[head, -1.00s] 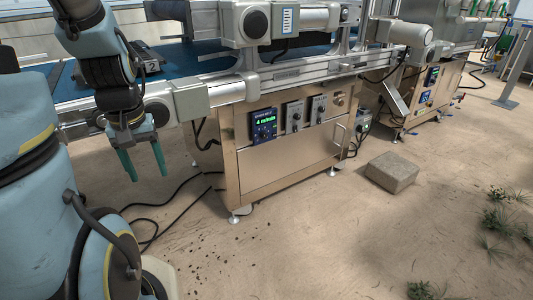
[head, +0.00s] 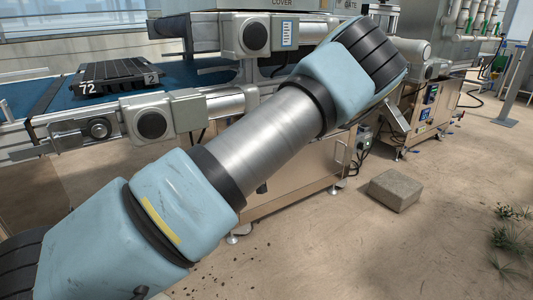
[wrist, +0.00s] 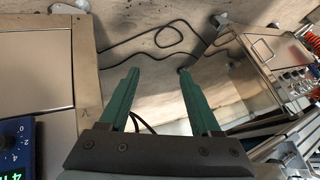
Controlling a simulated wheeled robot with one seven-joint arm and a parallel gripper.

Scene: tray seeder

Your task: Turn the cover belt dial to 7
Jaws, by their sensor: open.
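A blue panel (wrist: 22,148) on a steel cabinet shows at the lower left edge of the wrist view. It has a dark dial (wrist: 8,157), cut off by the frame, with white numbers around it and part of a green readout below. The dial's pointer setting cannot be made out. My gripper (wrist: 158,72) is open and empty, its two green fingers apart, to the right of the panel and not touching it. In the head view my arm hides the panel and the gripper.
The cabinet (head: 312,170) stands under a conveyor with a blue belt (head: 190,82) carrying a black tray (head: 115,75). A second cabinet (head: 432,100) stands further right. A concrete block (head: 394,189) lies on the floor. Cables (wrist: 155,40) lie on the ground.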

